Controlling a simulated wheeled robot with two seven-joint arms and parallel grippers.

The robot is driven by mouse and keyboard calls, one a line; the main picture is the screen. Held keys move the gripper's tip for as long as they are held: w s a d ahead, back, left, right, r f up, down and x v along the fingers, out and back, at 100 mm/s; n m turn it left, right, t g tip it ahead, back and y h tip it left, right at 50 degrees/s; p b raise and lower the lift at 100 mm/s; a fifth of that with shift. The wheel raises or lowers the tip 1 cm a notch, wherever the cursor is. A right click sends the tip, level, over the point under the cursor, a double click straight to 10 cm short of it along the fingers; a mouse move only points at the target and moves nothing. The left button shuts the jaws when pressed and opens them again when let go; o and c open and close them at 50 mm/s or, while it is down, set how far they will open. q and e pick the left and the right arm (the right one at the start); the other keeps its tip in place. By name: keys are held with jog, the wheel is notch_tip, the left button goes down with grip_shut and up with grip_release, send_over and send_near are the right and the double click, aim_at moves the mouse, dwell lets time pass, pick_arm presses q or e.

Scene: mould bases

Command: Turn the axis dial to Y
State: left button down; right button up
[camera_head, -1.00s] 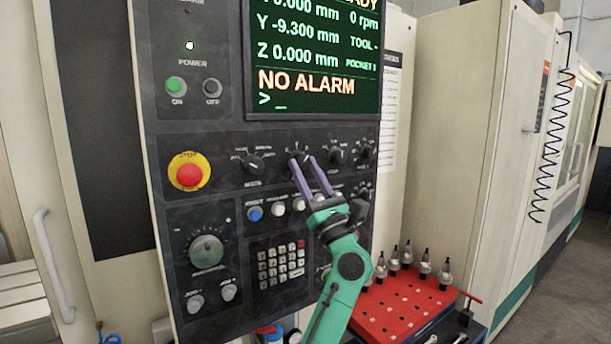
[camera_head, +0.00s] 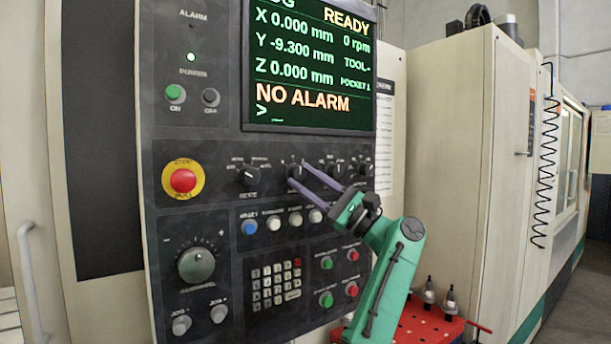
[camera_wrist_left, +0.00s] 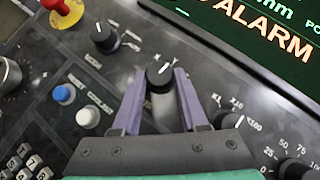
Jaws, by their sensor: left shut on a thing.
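The axis dial (camera_head: 294,172) is a small black knob in the control panel's upper knob row, right of the mode knob. My left gripper (camera_head: 296,170) reaches it from the lower right with its two purple fingers. In the left wrist view the dial (camera_wrist_left: 159,76) sits between the fingertips, with one finger on each side, and the gripper is shut on it. A white pointer line shows on the dial's face. My right gripper is not in view.
The mode knob (camera_head: 248,175) and a red emergency stop (camera_head: 183,181) are to the left, with another knob (camera_head: 333,171) close on the right. A row of push buttons (camera_head: 272,223) lies just below. The screen (camera_head: 312,75) above reads NO ALARM. A red tool tray (camera_head: 425,322) stands lower right.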

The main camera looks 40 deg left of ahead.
pick_arm(q)
jog(key=shift+r+n+h+p, duration=0.1)
jog(key=shift+n+h+p, duration=0.25)
jog(key=shift+n, duration=0.15)
jog(key=shift+c, duration=2.2)
grip_release()
jog(key=shift+w, duration=0.1)
jog(key=shift+g, duration=0.3)
